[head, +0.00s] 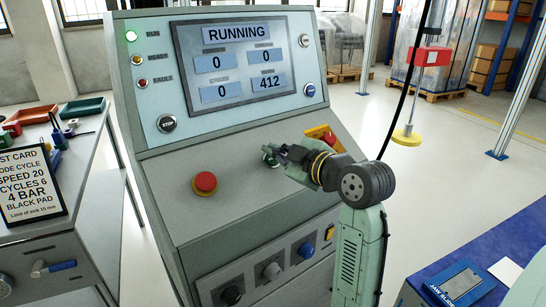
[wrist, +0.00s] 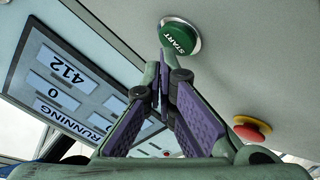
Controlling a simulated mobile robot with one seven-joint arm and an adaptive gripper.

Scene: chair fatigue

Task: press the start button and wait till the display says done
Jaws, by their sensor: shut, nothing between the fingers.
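The console display (head: 243,100) reads RUNNING, with fields showing 0, 0, 0 and 412. It also shows upside down in the wrist view (wrist: 85,85). The green START button (wrist: 180,36) is on the sloped panel; in the head view it is mostly hidden by my fingers. My gripper (wrist: 166,62) is shut and empty, its fingertips at the button's near edge. I cannot tell whether they touch it. In the head view my gripper (head: 279,152) is over the middle of the sloped panel.
A red mushroom button (head: 205,183) sits left of my gripper, and another red part on yellow (head: 324,138) lies behind it. Knobs (head: 272,271) line the lower front. A side table with a test card (head: 28,185) stands left.

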